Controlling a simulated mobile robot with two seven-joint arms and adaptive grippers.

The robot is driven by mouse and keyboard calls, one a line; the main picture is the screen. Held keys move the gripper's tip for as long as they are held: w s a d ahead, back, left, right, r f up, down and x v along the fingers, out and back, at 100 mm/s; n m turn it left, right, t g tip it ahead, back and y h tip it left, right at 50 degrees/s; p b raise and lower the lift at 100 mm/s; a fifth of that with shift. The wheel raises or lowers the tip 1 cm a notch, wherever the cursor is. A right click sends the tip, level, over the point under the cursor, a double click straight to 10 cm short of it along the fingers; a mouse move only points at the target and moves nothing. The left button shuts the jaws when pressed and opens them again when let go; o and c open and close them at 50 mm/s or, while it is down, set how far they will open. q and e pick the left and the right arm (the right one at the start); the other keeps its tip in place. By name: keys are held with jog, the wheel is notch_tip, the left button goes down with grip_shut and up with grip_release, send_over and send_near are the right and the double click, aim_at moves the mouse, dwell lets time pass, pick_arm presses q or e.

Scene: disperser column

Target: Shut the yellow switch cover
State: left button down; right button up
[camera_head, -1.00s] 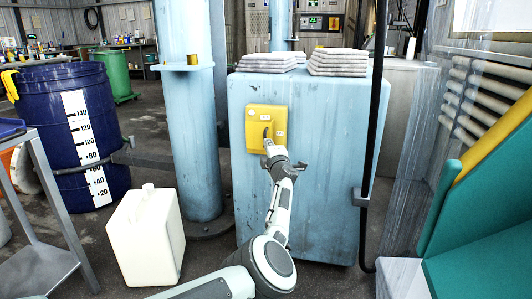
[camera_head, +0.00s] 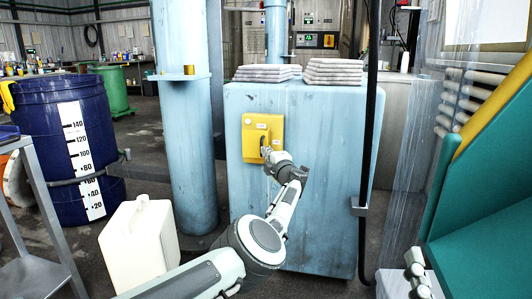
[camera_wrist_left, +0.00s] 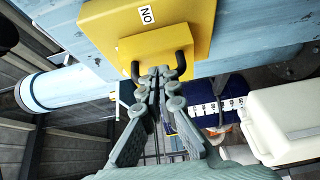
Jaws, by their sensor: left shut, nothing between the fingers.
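The yellow switch box (camera_head: 262,122) is fixed to the front of the pale blue cabinet. In the left wrist view it carries an "ON" label and a smaller raised yellow cover (camera_wrist_left: 155,43) with a dark handle (camera_wrist_left: 182,62). I cannot tell how far the cover stands open. My left gripper (camera_head: 266,153) is at the lower part of the box. In the wrist view its fingers (camera_wrist_left: 160,74) are shut and empty, with the tips between the visible ends of the handle, hiding its middle. Grey segments at the lower right look like my right gripper (camera_head: 416,272); its fingers are unclear.
The blue cabinet (camera_head: 310,200) bears stacked grey slabs (camera_head: 333,72). A blue column (camera_head: 185,140) and a white jerrycan (camera_head: 140,245) stand to its left, with a blue barrel (camera_head: 60,110) beyond. A black vertical pole (camera_head: 369,140) stands at the right.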

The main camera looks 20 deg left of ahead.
pick_arm(q)
jog(key=shift+w+a+r, duration=0.1)
jog(key=shift+w+r, duration=0.15)
jog(key=shift+r, duration=0.45)
jog(key=f+v, duration=0.1)
jog(key=v, duration=1.1)
jog(key=shift+s+f, duration=0.35)
pick_arm(e)
jog(key=shift+w+f, duration=0.15)
jog(key=shift+f, duration=0.05)
